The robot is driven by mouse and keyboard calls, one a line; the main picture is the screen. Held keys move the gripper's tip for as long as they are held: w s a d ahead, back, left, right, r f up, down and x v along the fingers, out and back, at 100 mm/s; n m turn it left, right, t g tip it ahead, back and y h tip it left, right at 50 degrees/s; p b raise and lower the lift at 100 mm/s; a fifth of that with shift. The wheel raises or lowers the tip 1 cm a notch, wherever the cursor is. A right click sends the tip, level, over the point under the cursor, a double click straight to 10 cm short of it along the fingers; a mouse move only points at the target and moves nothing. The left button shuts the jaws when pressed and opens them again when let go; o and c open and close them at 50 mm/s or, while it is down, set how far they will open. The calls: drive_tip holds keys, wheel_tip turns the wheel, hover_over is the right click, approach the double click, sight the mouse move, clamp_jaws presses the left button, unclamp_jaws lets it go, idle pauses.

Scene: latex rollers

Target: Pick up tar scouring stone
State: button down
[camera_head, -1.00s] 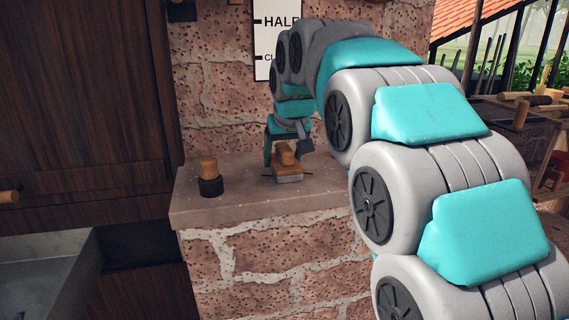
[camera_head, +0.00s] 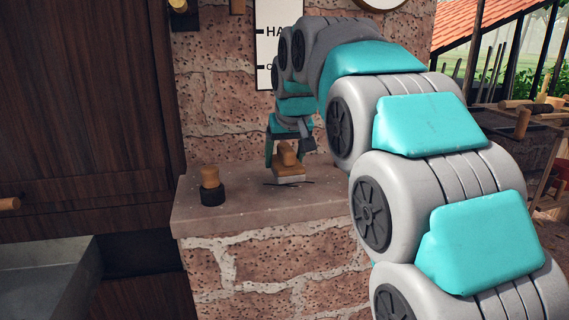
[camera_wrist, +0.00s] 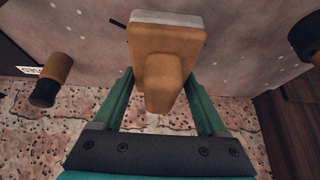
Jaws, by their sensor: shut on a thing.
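The scouring stone, a wooden block with a raised wooden grip and a pale grey base, shows in the head view (camera_head: 289,170) over the stone ledge. In the wrist view the stone (camera_wrist: 150,40) sits between the two green fingers. My gripper (camera_head: 285,155) is shut on its wooden part and holds it from above. In the wrist view my gripper (camera_wrist: 160,98) shows a finger on each side of the wood. The stone appears slightly above the ledge, with thin dark strips (camera_head: 303,183) showing by its base.
A wood-topped black piece (camera_head: 211,186) stands on the ledge (camera_head: 240,212) left of my gripper. Another wood-and-black piece (camera_wrist: 50,80) shows at left in the wrist view. A brick wall rises behind, and a dark wooden cabinet (camera_head: 85,100) stands at left.

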drive_tip(key=shift+r, duration=0.85)
drive_tip(key=s+r+b, duration=0.1)
drive_tip(key=s, duration=1.5)
drive_tip(key=shift+a+r, duration=0.2)
drive_tip(key=shift+a, duration=0.05)
